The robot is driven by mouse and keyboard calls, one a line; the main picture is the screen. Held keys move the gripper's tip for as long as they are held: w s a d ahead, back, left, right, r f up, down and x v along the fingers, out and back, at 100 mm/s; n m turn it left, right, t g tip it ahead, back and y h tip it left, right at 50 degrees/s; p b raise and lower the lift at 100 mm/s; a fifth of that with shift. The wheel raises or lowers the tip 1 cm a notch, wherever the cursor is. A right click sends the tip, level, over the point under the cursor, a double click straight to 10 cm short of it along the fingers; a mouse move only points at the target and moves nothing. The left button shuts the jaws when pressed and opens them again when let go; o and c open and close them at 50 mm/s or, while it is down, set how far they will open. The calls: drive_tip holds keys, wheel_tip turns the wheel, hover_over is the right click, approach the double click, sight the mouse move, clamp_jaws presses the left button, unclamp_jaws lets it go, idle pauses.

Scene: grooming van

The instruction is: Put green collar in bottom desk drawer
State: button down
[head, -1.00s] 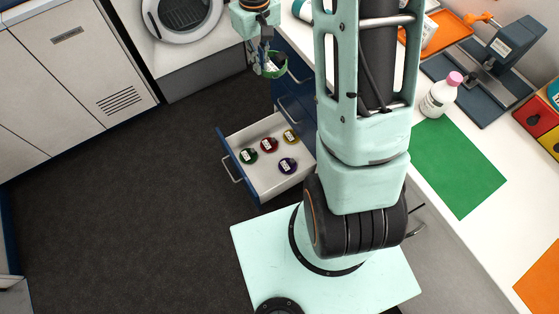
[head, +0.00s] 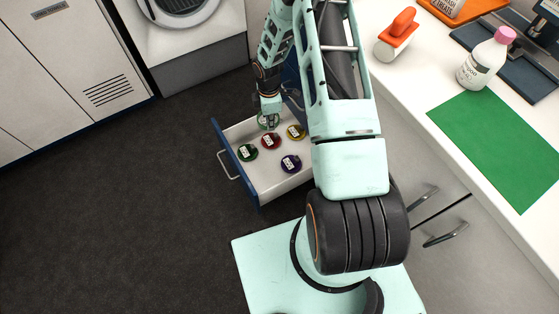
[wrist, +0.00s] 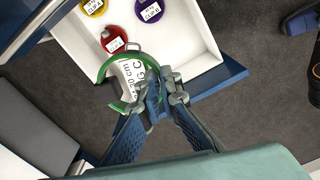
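My gripper (head: 270,117) is over the far part of the open desk drawer (head: 262,182), a low white box with a blue front. In the wrist view the fingers (wrist: 158,88) are closed together at the collar's edge and hold it. The collar overlaps the drawer in both views; its exact height above the floor of the drawer is unclear.
The worktop has a green mat (head: 500,145), a bottle (head: 482,62) and an orange-handled brush (head: 397,38). Dark floor left of the drawer is clear.

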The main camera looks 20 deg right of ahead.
drive_tip(key=s+a+f+n+b, duration=0.1)
drive_tip(key=s+f+n+b, duration=0.25)
drive_tip(key=f, duration=0.85)
drive_tip(key=s+a+f+n+b, duration=0.15)
drive_tip(key=f+n+b, duration=0.3)
drive_tip(key=f, duration=0.75)
drive_tip(key=b, duration=0.2)
hover_over(273, 182)
wheel_tip(273, 182, down, 6)
drive_tip(key=shift+s+f, duration=0.1)
drive_tip(key=shift+f+b, duration=0.75)
drive_tip(key=shift+f, duration=1.45)
drive_tip(key=shift+f, duration=0.1)
drive_tip(key=shift+f+b, duration=0.15)
drive_tip(key=shift+b, duration=0.15)
drive_tip(key=c, duration=2.2)
unclamp_jaws()
drive_tip(key=shift+o, duration=0.2)
wheel_tip(273, 182, up, 12)
drive_tip(key=p, duration=0.4)
drive_tip(key=shift+r, duration=0.25)
